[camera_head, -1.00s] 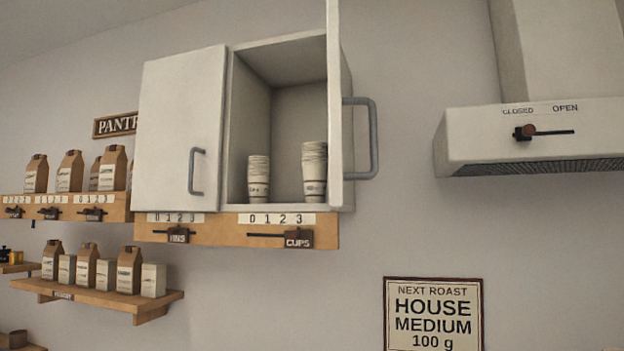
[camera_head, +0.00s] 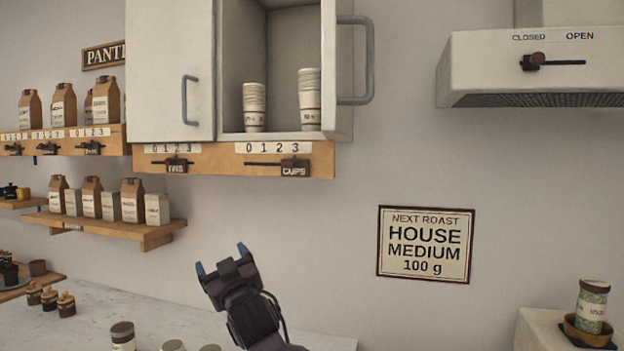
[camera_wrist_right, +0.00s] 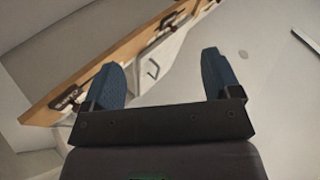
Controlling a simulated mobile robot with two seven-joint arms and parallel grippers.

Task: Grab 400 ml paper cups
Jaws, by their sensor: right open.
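Two stacks of paper cups stand inside the open cabinet (camera_head: 275,60), a left stack (camera_head: 254,108) and a right stack (camera_head: 309,98). The right stack looks taller. Any volume marking on the cups is too small to read. My right gripper (camera_head: 221,258) is open and empty, below the cabinet and apart from it, above the counter. In the right wrist view its two blue fingertips (camera_wrist_right: 164,75) are spread with nothing between them. My left gripper is in neither view.
The open cabinet door with its grey handle (camera_head: 358,60) juts out right of the cups. A wooden rail (camera_head: 230,160) with a CUPS slider (camera_head: 294,168) runs under the cabinet. A shelf with bags (camera_head: 110,228) is at left.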

